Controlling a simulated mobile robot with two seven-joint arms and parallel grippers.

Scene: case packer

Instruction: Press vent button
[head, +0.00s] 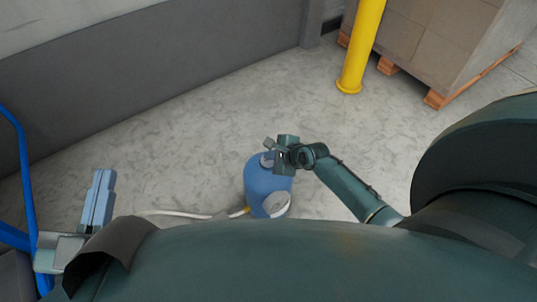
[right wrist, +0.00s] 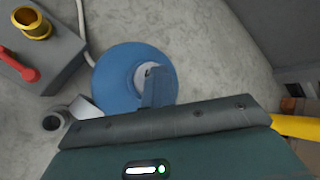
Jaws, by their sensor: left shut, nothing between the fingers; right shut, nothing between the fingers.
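A blue rounded tank (head: 262,184) stands on the floor in the middle of the head view, with a white round gauge-like disc (head: 275,205) on its front. In the right wrist view I look down on its blue top (right wrist: 115,85), which has a pale round collar (right wrist: 141,76) in the middle. My right gripper (head: 270,147) is shut and empty over the tank top. In the right wrist view its fingertips (right wrist: 151,74) overlap the collar; I cannot tell whether they touch it. No vent button can be made out clearly. My left gripper (head: 103,178) is shut and empty at the lower left.
A white hose (head: 180,213) runs left from the tank. The right wrist view shows a grey box (right wrist: 50,55) with a red lever (right wrist: 20,68) and a brass fitting (right wrist: 32,22). A yellow post (head: 360,50) and palletised boxes (head: 430,40) stand behind.

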